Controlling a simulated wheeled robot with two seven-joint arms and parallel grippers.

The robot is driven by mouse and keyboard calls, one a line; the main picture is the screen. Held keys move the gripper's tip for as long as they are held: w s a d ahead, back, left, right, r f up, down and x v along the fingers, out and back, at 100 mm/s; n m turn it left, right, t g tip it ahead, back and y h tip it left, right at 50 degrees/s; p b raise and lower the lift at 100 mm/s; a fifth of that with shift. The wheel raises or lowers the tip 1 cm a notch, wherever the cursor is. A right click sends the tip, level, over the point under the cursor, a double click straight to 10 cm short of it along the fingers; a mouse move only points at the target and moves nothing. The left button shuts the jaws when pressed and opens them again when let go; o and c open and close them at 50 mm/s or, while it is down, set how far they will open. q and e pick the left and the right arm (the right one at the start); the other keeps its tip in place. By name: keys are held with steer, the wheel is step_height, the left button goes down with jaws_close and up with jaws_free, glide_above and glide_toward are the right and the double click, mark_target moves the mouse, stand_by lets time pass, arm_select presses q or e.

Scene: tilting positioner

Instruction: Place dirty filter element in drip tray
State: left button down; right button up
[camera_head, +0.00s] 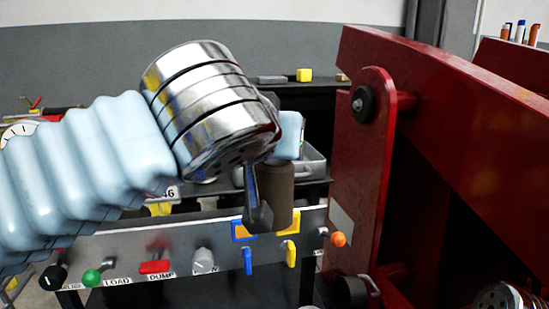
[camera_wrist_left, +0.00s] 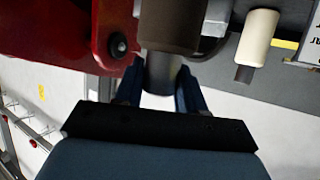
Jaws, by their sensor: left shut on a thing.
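The dirty filter element is a brown cylinder (camera_head: 279,188), seen upright in the head view, above the front control panel. In the left wrist view its brown body (camera_wrist_left: 172,24) is at the top, with a grey end piece (camera_wrist_left: 160,72) between the fingers. My left gripper (camera_head: 260,208) is shut on it; the fingers also show in the left wrist view (camera_wrist_left: 159,88). A grey metal tray (camera_head: 314,166), apparently the drip tray, is behind the cylinder and partly hidden by it. I cannot tell whether the cylinder is over the tray. My right gripper is not in view.
A large red frame (camera_head: 372,165) stands close on the right. The control panel (camera_head: 205,262) with knobs and levers crosses the front. A cream cylinder (camera_wrist_left: 258,38) shows in the left wrist view. A yellow block (camera_head: 304,75) sits on the back shelf.

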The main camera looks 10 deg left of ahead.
arm_select(q)
steer(key=w+a+r+n+y+p, duration=0.15)
steer(key=w+r+p, duration=0.25)
steer(key=r, duration=0.9)
steer(key=w+a+f, duration=0.3)
steer(key=w+f, duration=1)
steer(key=shift+w+a, duration=0.35)
steer(key=shift+f+m, duration=0.1)
steer(key=shift+m, duration=0.15)
steer(key=c, duration=0.7)
jaws_free()
steer(key=shift+o, duration=0.2)
steer(key=v, duration=1.2)
